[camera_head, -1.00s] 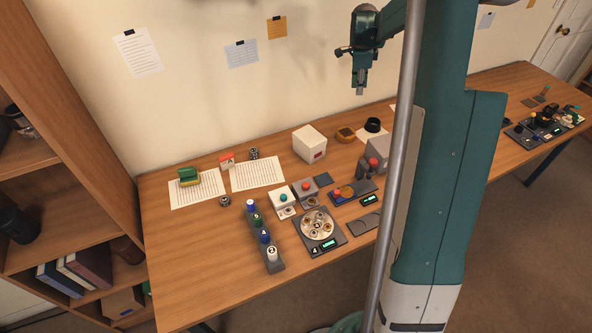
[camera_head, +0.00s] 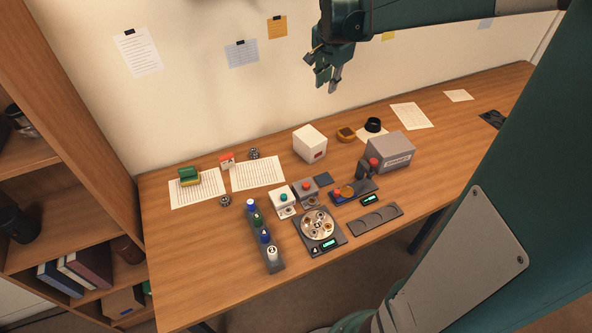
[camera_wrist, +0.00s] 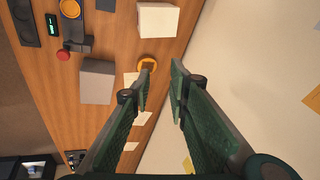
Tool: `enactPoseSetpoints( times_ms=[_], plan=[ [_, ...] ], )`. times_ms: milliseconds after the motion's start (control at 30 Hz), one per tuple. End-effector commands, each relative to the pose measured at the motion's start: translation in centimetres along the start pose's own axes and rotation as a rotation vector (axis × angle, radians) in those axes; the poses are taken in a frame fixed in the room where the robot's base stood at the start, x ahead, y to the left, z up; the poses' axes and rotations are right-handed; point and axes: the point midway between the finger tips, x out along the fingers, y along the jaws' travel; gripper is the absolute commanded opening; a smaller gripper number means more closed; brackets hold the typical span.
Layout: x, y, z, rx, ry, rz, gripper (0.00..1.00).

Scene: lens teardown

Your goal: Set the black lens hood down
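The black lens hood (camera_head: 373,125) rests on a white sheet of paper (camera_head: 362,137) near the back of the table, next to a small amber-brown object (camera_head: 346,134). My gripper (camera_head: 328,86) is high above the table, close to the wall, left of the hood in the head view and well apart from it. In the wrist view my gripper (camera_wrist: 162,62) has its two green fingers spread with nothing between them. The hood cannot be made out in the wrist view; a finger may hide it, and only the amber-brown object (camera_wrist: 148,63) shows near the fingertips.
A white box (camera_head: 309,143) stands left of the hood and a grey labelled box (camera_head: 390,152) in front of it. A round parts tray (camera_head: 319,224), a bottle rack (camera_head: 266,240) and button units fill the middle. The table's left front is clear.

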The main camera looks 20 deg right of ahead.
Motion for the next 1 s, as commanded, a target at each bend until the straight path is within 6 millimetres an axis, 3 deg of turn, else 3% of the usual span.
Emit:
enactPoseSetpoints(
  times_ms=[400, 1000],
  plan=[
    [-5.4, 3.4, 8.0, -0.306, 0.003, -0.079, 0.18],
    [-10.1, 10.2, 18.3, -0.74, 0.037, -0.194, 0.18]
  ],
)
